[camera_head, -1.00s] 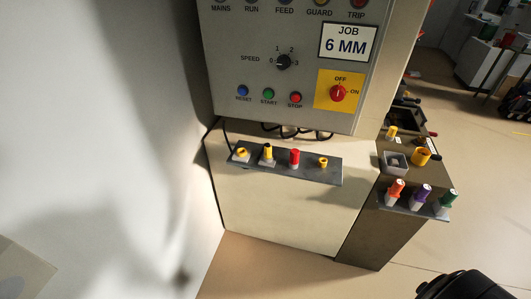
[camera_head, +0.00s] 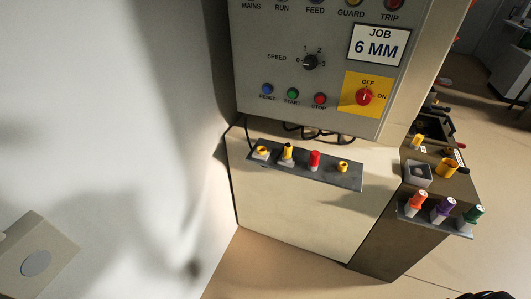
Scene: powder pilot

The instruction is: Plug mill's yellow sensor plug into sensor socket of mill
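A dark shelf (camera_head: 330,176) sticks out below the control panel of the mill's cabinet (camera_head: 345,130). On it, from left to right, are a yellow round fitting (camera_head: 262,151), a yellow upright plug-like piece with a dark top (camera_head: 287,152), a red upright piece (camera_head: 315,160) and a small yellow ring-like fitting (camera_head: 343,167). I cannot tell which is the sensor plug or the sensor socket; no labels are readable there. Neither gripper shows clearly. A sliver of a black shape, perhaps my arm, shows at the bottom right edge.
A brown side cabinet (camera_head: 385,240) carries a grey box (camera_head: 418,173), a yellow cylinder (camera_head: 447,168) and orange (camera_head: 418,200), purple (camera_head: 443,208) and green (camera_head: 474,214) pieces on a ledge. The panel has a red-and-yellow switch (camera_head: 364,97). A white wall borders the left; floor is open right.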

